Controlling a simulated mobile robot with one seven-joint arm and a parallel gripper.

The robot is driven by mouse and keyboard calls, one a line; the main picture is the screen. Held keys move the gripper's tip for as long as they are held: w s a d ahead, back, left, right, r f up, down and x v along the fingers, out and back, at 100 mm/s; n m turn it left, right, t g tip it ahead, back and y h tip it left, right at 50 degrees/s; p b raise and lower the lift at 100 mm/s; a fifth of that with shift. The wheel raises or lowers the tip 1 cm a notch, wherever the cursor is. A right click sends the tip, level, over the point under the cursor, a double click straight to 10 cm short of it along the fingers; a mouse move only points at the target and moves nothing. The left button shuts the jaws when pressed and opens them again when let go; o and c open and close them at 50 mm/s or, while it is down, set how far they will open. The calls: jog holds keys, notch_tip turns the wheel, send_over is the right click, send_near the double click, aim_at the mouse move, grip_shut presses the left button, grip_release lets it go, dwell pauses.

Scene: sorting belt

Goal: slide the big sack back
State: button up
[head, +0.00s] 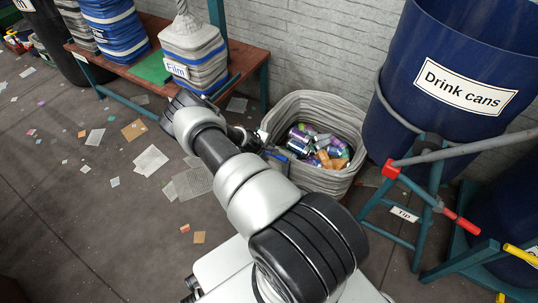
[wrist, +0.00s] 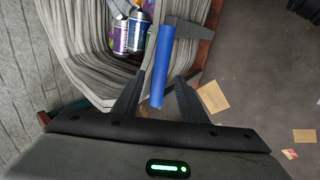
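The big sack (head: 325,180) is a grey, open-topped sack on the floor by the wall, holding several drink cans (head: 322,148). Its folded grey side (wrist: 75,55) fills the left of the wrist view, with cans (wrist: 128,32) inside. A blue bar, apparently a handle (wrist: 160,68), stands at the sack's near edge. My gripper (wrist: 160,76) is at this edge, its two black fingers apart on either side of the blue bar, with gaps visible. Contact cannot be told. In the head view, my arm hides most of the gripper and part of the sack's left side.
A blue "Drink cans" bin (head: 455,75) on a teal stand is right of the sack, with a red-tipped lever (head: 462,225). A brown bench (head: 245,58) with a "Film" sack (head: 195,55) stands behind left. Flat scraps (head: 150,160) litter the otherwise open left floor.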

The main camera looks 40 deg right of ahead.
jog(key=shift+x, duration=1.05)
grip_shut()
